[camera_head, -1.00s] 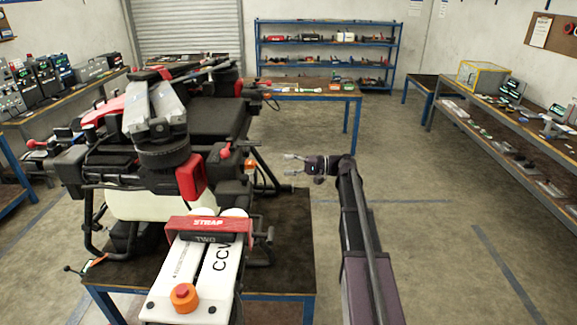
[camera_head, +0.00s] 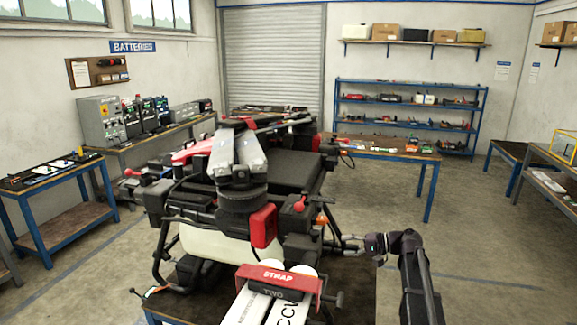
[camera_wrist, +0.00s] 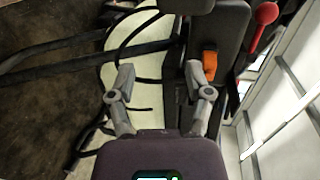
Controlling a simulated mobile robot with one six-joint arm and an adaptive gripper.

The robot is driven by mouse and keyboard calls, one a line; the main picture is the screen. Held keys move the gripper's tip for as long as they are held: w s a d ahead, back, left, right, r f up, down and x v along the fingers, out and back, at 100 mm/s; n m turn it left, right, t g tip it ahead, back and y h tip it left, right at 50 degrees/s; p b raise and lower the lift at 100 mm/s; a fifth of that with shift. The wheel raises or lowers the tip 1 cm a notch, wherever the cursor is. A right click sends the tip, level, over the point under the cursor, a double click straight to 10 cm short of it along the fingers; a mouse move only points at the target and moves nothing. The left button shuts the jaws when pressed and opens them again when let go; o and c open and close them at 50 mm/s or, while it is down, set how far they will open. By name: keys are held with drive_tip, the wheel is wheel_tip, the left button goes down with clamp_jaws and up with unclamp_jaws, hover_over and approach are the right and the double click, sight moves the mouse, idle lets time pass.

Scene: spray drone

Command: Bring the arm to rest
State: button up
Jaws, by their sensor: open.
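My gripper (camera_head: 350,242) is to the right of the spray drone (camera_head: 245,190) in the head view, beside its landing frame. In the wrist view my gripper (camera_wrist: 162,88) has its two fingers apart with nothing between them. Beyond them show the drone's pale tank (camera_wrist: 140,65), black hoses and an orange part (camera_wrist: 210,64). My arm reaches up from the lower right and bends at the wrist. Whether the fingers touch the drone cannot be told.
The drone stands on a dark-topped table (camera_head: 345,300). A bench with chargers (camera_head: 160,135) and a small blue table (camera_head: 60,180) are at the left. A blue shelf (camera_head: 405,118) and a work table (camera_head: 390,152) are behind. Floor (camera_head: 480,240) is clear at the right.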

drive_tip(key=s+a+f+n+g+h+b, duration=0.1)
drive_tip(key=s+a+f+g+h, duration=0.15)
drive_tip(key=s+f, duration=0.35)
drive_tip(key=s+a+f+g+h+b, duration=0.1)
drive_tip(key=s+a+f+h, duration=0.3)
drive_tip(key=s+f, duration=0.2)
drive_tip(key=s+d+f+n+h, duration=0.1)
drive_tip(key=s+f+h, duration=0.1)
drive_tip(key=s+h, duration=0.2)
drive_tip(key=s+d+f+n+h+b, duration=0.1)
drive_tip(key=s+f+h, duration=0.2)
drive_tip(key=s, duration=0.4)
drive_tip(key=shift+d+f+h, duration=0.25)
drive_tip(key=shift+f+h, duration=0.1)
drive_tip(key=shift+h, duration=0.3)
drive_tip(key=shift+g, duration=0.25)
